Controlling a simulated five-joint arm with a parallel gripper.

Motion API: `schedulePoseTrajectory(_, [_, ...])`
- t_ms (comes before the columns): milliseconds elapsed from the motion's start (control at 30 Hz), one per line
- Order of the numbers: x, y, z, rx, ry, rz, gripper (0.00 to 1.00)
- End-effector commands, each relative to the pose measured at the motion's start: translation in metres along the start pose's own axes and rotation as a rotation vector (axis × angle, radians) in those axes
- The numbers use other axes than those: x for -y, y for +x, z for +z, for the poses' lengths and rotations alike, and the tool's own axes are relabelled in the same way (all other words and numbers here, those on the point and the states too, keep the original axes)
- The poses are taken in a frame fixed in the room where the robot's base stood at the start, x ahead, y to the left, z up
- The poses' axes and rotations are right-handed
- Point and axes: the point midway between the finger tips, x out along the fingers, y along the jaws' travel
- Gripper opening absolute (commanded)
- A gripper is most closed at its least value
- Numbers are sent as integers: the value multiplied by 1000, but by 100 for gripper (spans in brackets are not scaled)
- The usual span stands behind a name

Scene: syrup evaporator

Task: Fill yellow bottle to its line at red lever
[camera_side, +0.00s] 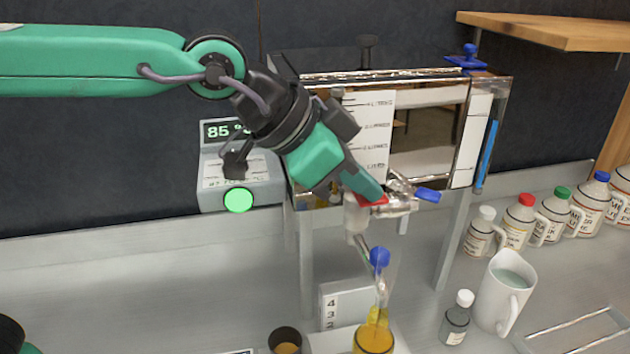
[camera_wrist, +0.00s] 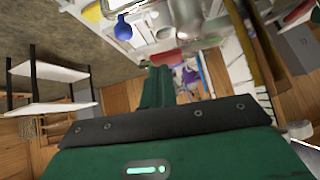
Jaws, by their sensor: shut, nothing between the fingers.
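My gripper (camera_side: 374,192) is shut and empty, its tip at the red lever (camera_side: 368,201) on the metal tap of the evaporator (camera_side: 430,125). The tip partly hides the lever, and I cannot tell whether they touch. In the wrist view the green jaws (camera_wrist: 157,85) point toward the tap area. A clear glass piece (camera_side: 376,280) with yellow in its lower part stands below the tap, over an amber-filled vessel (camera_side: 373,342) cut by the bottom edge. I cannot tell whether either is the yellow bottle. No fill line is readable.
A blue lever (camera_side: 428,195) is just right of the red one. A blue ball (camera_side: 379,257) is below the tap. A white jug (camera_side: 503,290), a small white-capped bottle (camera_side: 456,318) and several capped bottles (camera_side: 518,220) stand right. A dark cup (camera_side: 285,341) is front left. The left counter is clear.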

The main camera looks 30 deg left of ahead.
Motion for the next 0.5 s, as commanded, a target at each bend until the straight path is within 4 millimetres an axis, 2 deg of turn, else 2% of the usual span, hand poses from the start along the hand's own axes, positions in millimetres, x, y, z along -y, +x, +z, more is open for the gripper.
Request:
schedulePoseTrajectory(367, [-1,-26,-26,-4,1,6,0])
schedulePoseTrajectory(500, [-2,-50,-28,-6,0,7,0])
